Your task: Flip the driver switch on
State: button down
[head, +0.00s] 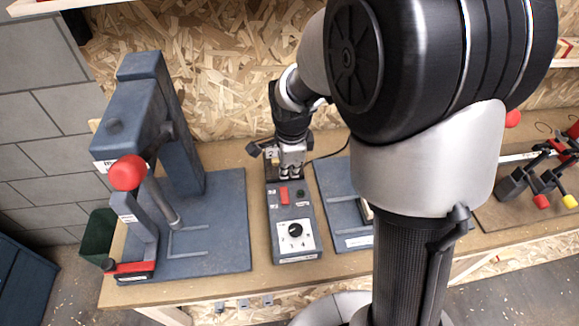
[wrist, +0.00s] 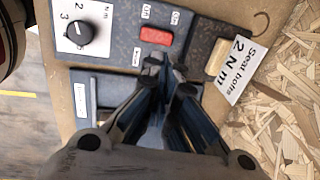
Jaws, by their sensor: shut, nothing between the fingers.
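The driver's grey control box (head: 293,249) stands on the bench in the middle of the head view. Its red rocker switch (head: 284,195) is on the upper left of the box's face, beside a small dark green part (head: 301,192). In the wrist view the red switch (wrist: 156,36) shows in full, with small white labels around it; I cannot tell which way it is tilted. My gripper (head: 291,172) is shut and empty above the back part of the box, behind the switch. In the wrist view my fingertips (wrist: 165,72) point near the switch, apparently apart from it.
A dial (head: 295,232) is on the front of the box. A grey press with a red knob (head: 127,173) stands left, and a grey plate (head: 340,205) lies right. A tan block (wrist: 217,57) and a "Seat bolts 2 Nm" card (wrist: 240,68) are near my fingers. A chipboard wall is behind.

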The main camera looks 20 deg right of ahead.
aim_at(285, 196)
jog(key=f, duration=0.3)
jog(key=w+f+b, duration=0.1)
jog(key=f, duration=0.2)
jog(key=f+b, duration=0.1)
jog(key=f, duration=0.2)
jog(key=shift+w+d+f, duration=0.1)
jog(key=shift+w+f, duration=0.1)
jog(key=shift+w, duration=0.05)
jog(key=shift+w+g+p, duration=0.2)
jog(key=shift+g+p, duration=0.2)
jog(key=shift+p, duration=0.3)
jog(key=shift+w+f, duration=0.1)
jog(key=shift+f, duration=0.25)
jog(key=shift+s, duration=1)
